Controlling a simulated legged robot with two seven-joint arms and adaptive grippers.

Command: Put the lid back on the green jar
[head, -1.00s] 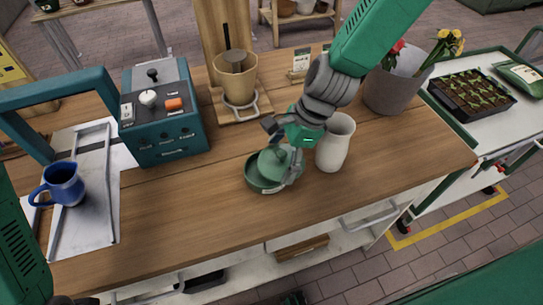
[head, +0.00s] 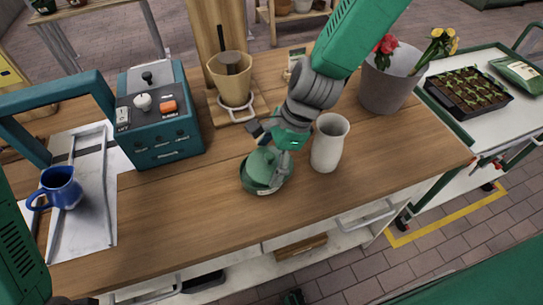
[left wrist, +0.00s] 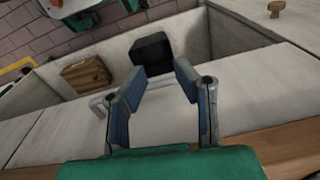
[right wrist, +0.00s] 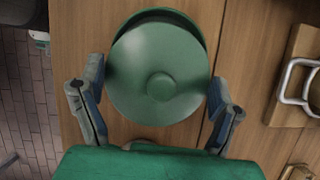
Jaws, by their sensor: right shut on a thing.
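The green jar (head: 264,189) is low and round and stands on the wooden worktop, left of a cream vase. Its green lid (head: 262,164), with a round knob, sits over the jar's mouth. My right gripper (head: 270,172) is shut on the lid. In the right wrist view the lid (right wrist: 160,72) lies between the two fingers of the right gripper (right wrist: 158,85), and a dark crescent of the jar (right wrist: 165,15) shows past its far edge. I cannot tell whether the lid is fully seated. My left gripper (left wrist: 160,75) is open and empty, facing the counter's front.
The cream vase (head: 328,145) stands close right of the jar and my right gripper. A grey flower bucket (head: 388,85), a pot on a stand (head: 232,80), a teal box (head: 160,130) and a blue mug (head: 60,187) stand around. The worktop's front middle is clear.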

